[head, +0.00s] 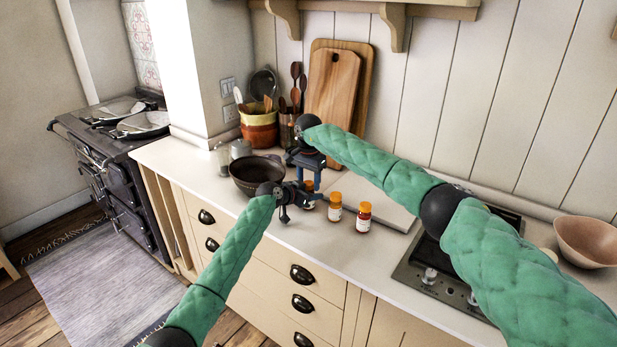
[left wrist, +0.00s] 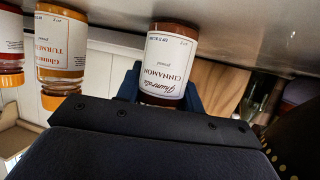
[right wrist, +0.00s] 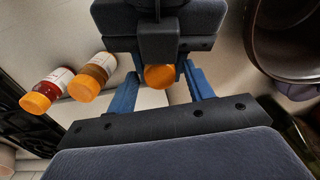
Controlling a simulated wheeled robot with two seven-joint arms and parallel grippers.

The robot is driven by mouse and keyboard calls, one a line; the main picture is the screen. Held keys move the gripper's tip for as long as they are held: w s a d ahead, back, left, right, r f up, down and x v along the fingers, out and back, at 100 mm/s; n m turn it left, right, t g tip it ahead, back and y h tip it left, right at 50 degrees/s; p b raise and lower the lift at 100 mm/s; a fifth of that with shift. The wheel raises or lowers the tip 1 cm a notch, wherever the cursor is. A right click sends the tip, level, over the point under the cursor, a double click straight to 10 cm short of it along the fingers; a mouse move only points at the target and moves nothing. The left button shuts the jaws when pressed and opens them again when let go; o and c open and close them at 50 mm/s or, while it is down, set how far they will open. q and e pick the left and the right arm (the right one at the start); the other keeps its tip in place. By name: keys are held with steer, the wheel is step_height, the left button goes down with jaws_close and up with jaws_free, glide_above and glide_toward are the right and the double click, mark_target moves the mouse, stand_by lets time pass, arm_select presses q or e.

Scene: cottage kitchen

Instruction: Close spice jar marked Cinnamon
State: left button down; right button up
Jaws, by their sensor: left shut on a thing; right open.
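The cinnamon jar (left wrist: 168,68), with brown contents and a white label reading CINNAMON, stands on the counter and appears upside down in the left wrist view. My left gripper (head: 305,197) is shut around its body from the side. An orange lid (right wrist: 160,77) shows at the jar's top in the right wrist view; whether it is screwed tight cannot be told. My right gripper (head: 306,180) points down from above, open, with its blue fingers (right wrist: 200,83) on either side of the lid, apparently not gripping it.
A turmeric jar (head: 335,207) and a red-filled jar (head: 363,217), both orange-lidded, stand just right of the cinnamon jar. A dark pot (head: 247,178) stands close on the left. A pale board (head: 375,200) lies behind, with a hob (head: 440,275) further right.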

steer(key=c, duration=1)
steer(key=m, duration=0.6)
steer(key=shift+m, duration=0.3)
steer(key=o, duration=1.1)
steer(key=shift+r, duration=0.1)
